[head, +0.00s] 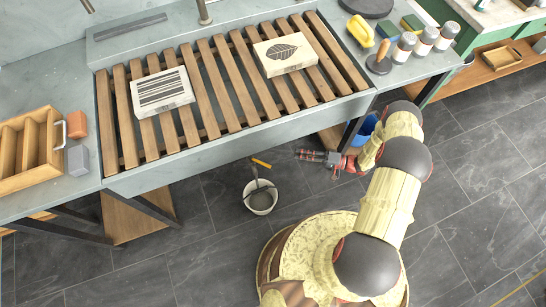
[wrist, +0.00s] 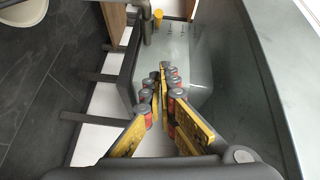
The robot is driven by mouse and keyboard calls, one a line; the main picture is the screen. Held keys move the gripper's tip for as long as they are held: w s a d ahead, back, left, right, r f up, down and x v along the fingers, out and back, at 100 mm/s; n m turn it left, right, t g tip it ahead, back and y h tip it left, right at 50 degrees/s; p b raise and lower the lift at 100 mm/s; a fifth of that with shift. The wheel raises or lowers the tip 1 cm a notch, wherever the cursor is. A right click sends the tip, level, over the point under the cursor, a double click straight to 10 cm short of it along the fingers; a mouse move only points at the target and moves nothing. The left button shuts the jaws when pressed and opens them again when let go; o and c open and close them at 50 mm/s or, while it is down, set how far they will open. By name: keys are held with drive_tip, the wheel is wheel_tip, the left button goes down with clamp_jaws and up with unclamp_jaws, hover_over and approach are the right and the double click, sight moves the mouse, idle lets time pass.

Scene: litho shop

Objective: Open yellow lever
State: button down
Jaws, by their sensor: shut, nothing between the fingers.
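A small yellow piece (wrist: 158,14), which looks like the yellow lever, shows at the top of the wrist view beside a grey vertical pipe (wrist: 147,28). Its exact shape and position are too small to tell. My gripper (wrist: 165,72) is shut and empty, with its fingertips together below the yellow piece in that picture and apart from it. In the head view my gripper (head: 302,155) reaches left, low by the front edge of the slatted sink bench; the lever is not seen there, under the bench.
A bucket (head: 260,199) stands on the floor left of my gripper. The slatted bench (head: 235,131) is above; a blue bin (head: 364,129) is near my arm.

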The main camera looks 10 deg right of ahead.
sight(260, 163)
drive_tip(key=a+f+b, duration=0.1)
drive_tip(key=a+b, duration=0.3)
drive_tip(key=a, duration=0.7)
drive_tip(key=shift+s+a+f, duration=0.15)
drive_tip(key=shift+a+f, duration=0.05)
drive_tip(key=shift+a, duration=0.1)
